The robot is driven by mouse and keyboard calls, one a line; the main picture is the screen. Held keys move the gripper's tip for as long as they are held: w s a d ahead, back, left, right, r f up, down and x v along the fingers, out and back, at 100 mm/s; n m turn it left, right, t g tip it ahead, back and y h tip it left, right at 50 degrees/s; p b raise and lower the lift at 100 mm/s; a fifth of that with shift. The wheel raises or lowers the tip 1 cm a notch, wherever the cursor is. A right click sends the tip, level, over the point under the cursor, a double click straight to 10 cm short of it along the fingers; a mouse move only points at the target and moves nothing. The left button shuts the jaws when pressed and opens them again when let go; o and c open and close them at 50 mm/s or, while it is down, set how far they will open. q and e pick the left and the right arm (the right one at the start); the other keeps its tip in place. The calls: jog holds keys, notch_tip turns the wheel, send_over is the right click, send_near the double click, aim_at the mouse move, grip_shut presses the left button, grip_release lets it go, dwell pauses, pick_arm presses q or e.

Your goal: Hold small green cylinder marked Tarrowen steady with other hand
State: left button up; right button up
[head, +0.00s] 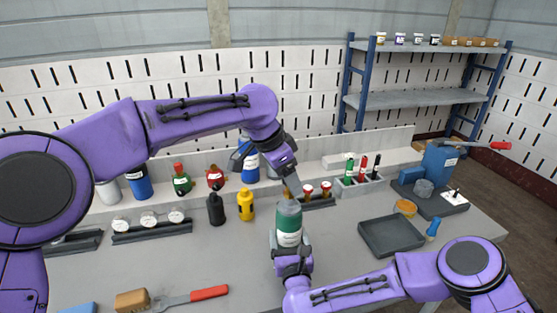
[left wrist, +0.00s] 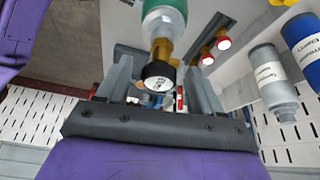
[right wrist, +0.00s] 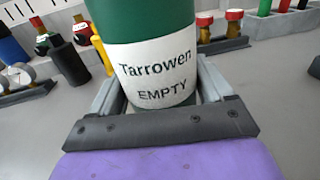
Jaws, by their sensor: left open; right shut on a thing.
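The small green cylinder (head: 289,223) has a pale grey top and a white label; in the right wrist view (right wrist: 155,75) the label reads "Tarrowen EMPTY". It is upright over the front middle of the bench. My right gripper (head: 291,248) is shut on its lower body. My left gripper (head: 290,186) is open above the cylinder, pointing down. In the left wrist view a brass valve (left wrist: 161,50) with a round black-rimmed, white-faced part (left wrist: 158,76) is between the left fingers, and the cylinder's shoulder shows beyond. Whether the cylinder's base touches the bench is hidden.
Behind are bottles, a yellow cylinder (head: 246,205) and a black one (head: 216,209). A rack with gauges (head: 148,223) is at left. An empty dark tray (head: 391,237) lies at right. A red-handled tool (head: 209,293) lies at front left.

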pick_arm(q)
jog(key=shift+x, duration=1.35)
jog(key=shift+c, duration=0.3)
jog(key=c, duration=1.1)
jog(key=o, duration=1.1)
jog(key=shift+c, duration=0.2)
jog(key=shift+r, duration=0.1)
jog(key=shift+r, duration=1.2)
